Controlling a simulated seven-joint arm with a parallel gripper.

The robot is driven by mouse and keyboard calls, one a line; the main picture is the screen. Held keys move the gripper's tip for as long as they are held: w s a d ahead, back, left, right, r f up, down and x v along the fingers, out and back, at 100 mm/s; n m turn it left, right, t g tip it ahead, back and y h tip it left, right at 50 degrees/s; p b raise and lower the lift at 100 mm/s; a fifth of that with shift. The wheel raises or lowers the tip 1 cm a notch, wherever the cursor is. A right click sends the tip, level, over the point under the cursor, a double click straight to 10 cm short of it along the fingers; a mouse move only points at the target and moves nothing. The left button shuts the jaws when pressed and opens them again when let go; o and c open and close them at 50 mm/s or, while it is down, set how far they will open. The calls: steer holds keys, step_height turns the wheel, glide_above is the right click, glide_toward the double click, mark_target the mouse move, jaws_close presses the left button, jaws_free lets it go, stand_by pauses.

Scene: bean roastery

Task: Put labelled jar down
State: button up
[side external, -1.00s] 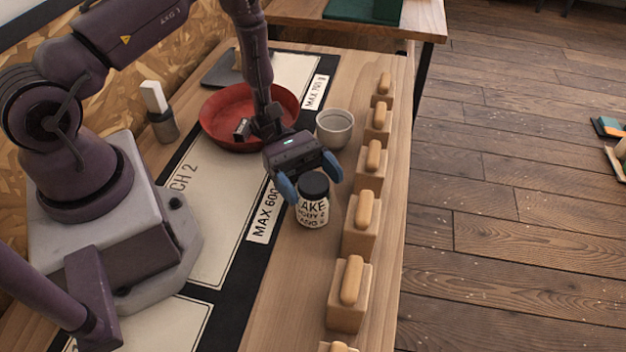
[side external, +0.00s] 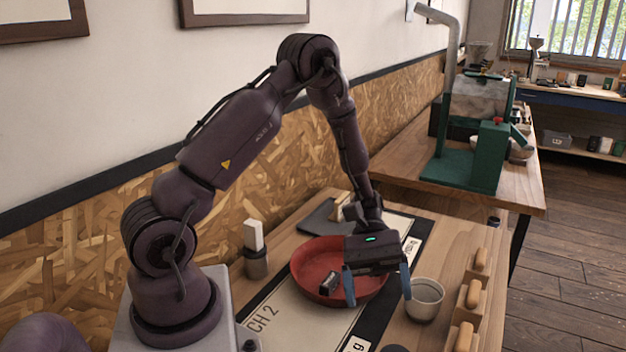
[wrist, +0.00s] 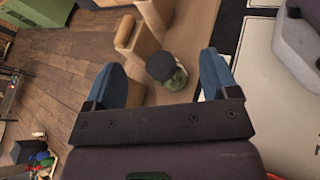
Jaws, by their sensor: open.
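The labelled jar (wrist: 177,81) stands upright on the bench's wooden strip in the wrist view, seen from above with its black lid (wrist: 160,65). Its label cannot be read there. In the side view only the top of the black lid (side external: 393,348) shows at the bottom edge; the rest is out of frame. My gripper (side external: 378,300) is open and empty above the bench, clear of the jar. In the wrist view its two blue fingers (wrist: 162,70) are spread wide, with the jar below and between them.
A red bowl (side external: 306,262) lies behind my gripper and a pale cup (side external: 424,303) stands to its right. Wooden blocks with rounded tops (side external: 469,296) line the bench's right edge. A brush-like tool in a grey holder (side external: 256,264) stands left. A green roaster (side external: 462,172) stands on the far table.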

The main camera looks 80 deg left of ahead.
steer(key=s+a+r+m+t+y, duration=0.1)
steer(key=s+r+m+t+y, duration=0.3)
steer(key=r, duration=0.6)
steer(key=s+a+r+m+t+y, duration=0.1)
steer(key=s+r+m+t+y, duration=0.4)
steer(key=r+m+y, duration=0.3)
steer(key=shift+s+a+r+y, duration=0.4)
steer(key=shift+s+r+y, duration=0.3)
steer(key=shift+r, duration=0.2)
